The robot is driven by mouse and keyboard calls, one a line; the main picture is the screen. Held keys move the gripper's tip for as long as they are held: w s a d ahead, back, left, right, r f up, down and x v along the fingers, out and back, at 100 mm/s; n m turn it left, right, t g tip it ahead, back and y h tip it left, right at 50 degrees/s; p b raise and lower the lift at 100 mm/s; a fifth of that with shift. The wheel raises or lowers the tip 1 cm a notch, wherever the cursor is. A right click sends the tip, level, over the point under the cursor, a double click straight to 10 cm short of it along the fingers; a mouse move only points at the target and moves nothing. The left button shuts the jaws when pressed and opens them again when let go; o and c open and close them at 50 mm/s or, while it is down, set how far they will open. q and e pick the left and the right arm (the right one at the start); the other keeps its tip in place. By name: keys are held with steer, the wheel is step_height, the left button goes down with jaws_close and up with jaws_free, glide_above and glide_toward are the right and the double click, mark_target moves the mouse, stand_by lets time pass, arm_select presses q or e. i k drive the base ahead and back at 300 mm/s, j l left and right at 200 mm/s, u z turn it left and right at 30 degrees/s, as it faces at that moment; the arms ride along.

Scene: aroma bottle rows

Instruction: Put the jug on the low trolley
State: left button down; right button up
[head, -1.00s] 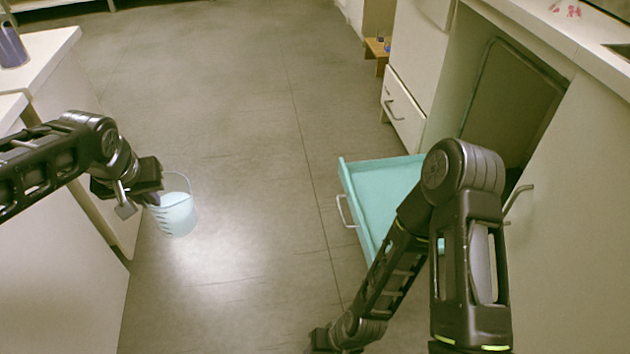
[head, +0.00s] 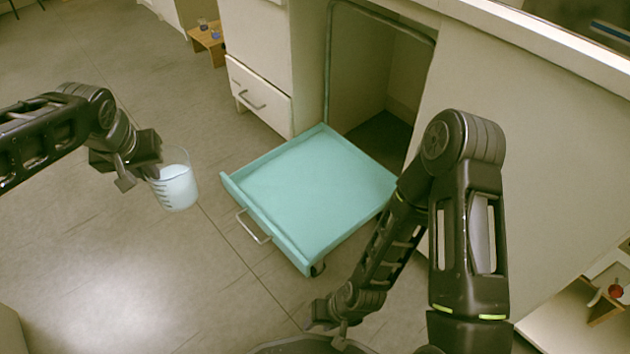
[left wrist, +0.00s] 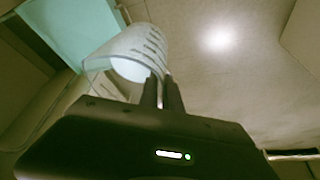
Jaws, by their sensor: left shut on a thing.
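The jug (head: 176,186) is a clear beaker with dark marks and a pale liquid inside. My left gripper (head: 153,172) is shut on its side and holds it upright in the air, left of the trolley. The jug also shows in the left wrist view (left wrist: 134,52), with the gripper fingers (left wrist: 160,95) at its wall. The low trolley (head: 315,185) is a turquoise tray with a low rim, a front handle and castors; its top is empty. It also shows in the left wrist view (left wrist: 72,28). My right gripper (head: 325,318) is low, in front of the trolley; its fingers are unclear.
The trolley stands partly out of an open bay (head: 385,100) under the counter. A white drawer unit (head: 258,95) is beside the bay. A small wooden stool (head: 209,42) with small items stands behind. The floor (head: 120,260) around the jug is clear.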

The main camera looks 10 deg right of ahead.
mark_target(297, 194)
steer(key=i+j+z, duration=0.15)
steer(key=z, duration=0.25)
steer(key=i+j+z, duration=0.1)
steer(key=z, duration=0.35)
steer(key=j+z, duration=0.6)
steer(key=z, duration=0.25)
steer(key=j+z, duration=0.4)
steer(key=i+l, duration=0.05)
steer(key=l, duration=0.05)
